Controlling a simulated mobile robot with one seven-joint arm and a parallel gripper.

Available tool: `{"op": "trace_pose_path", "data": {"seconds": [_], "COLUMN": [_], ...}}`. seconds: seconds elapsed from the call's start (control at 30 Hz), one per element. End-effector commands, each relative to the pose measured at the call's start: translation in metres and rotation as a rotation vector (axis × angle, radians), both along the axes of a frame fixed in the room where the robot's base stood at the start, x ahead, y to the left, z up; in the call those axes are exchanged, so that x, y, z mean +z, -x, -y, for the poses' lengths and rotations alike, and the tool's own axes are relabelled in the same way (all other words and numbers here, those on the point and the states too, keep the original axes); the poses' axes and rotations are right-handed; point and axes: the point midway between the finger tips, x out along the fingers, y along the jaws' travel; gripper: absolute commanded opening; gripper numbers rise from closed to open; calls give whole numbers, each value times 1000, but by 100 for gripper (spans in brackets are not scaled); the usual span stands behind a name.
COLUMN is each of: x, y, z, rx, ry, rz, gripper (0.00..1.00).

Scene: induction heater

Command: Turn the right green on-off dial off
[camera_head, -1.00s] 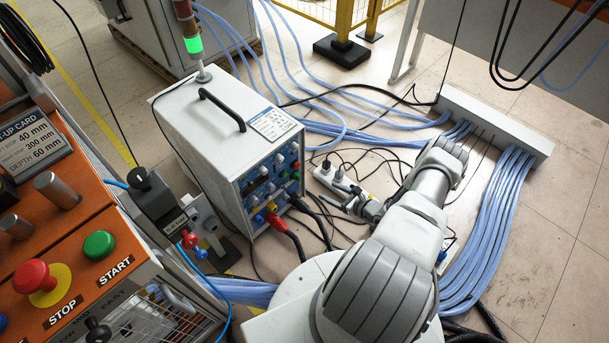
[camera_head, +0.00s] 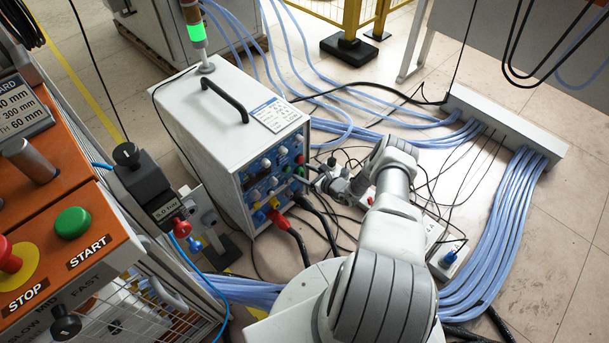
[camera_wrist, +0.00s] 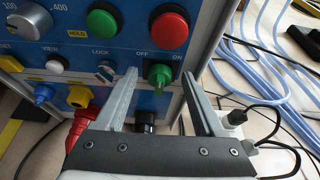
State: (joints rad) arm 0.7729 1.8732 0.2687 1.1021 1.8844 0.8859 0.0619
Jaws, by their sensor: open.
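The green on-off dial (camera_wrist: 159,75) is at the lower right of the heater's blue front panel in the wrist view, under the OFF and ON labels. I cannot tell which label its knob points to. In the head view it is a small green spot (camera_head: 300,171). My gripper (camera_wrist: 160,73) is open and empty. Its fingertips lie on either side of the dial in the wrist view, with a gap showing on both sides. In the head view my gripper (camera_head: 313,174) is close to the panel's right edge.
The heater box (camera_head: 225,125) stands on the floor. Above the dial are a red button (camera_wrist: 168,30) and a green button (camera_wrist: 102,23). A yellow plug (camera_wrist: 79,97) and a red plug (camera_wrist: 82,125) with a thick cable are lower left. Blue hoses (camera_head: 510,220) and black cables surround my arm.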

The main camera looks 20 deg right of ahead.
Motion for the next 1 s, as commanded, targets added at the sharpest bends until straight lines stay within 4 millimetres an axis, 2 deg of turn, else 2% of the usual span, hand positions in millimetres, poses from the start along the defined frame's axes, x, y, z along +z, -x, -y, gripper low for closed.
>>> {"op": "trace_pose_path", "data": {"seconds": [0.27,0.37,0.67,1.0], "x": [-1,-1,-1,0], "y": [-2,-2,-1,-1], "z": [-1,-1,0,-1], "rx": [0,0,0,-1], "ry": [-1,-1,-1,20], "rz": [-1,0,0,6], "gripper": [71,56,2,0]}}
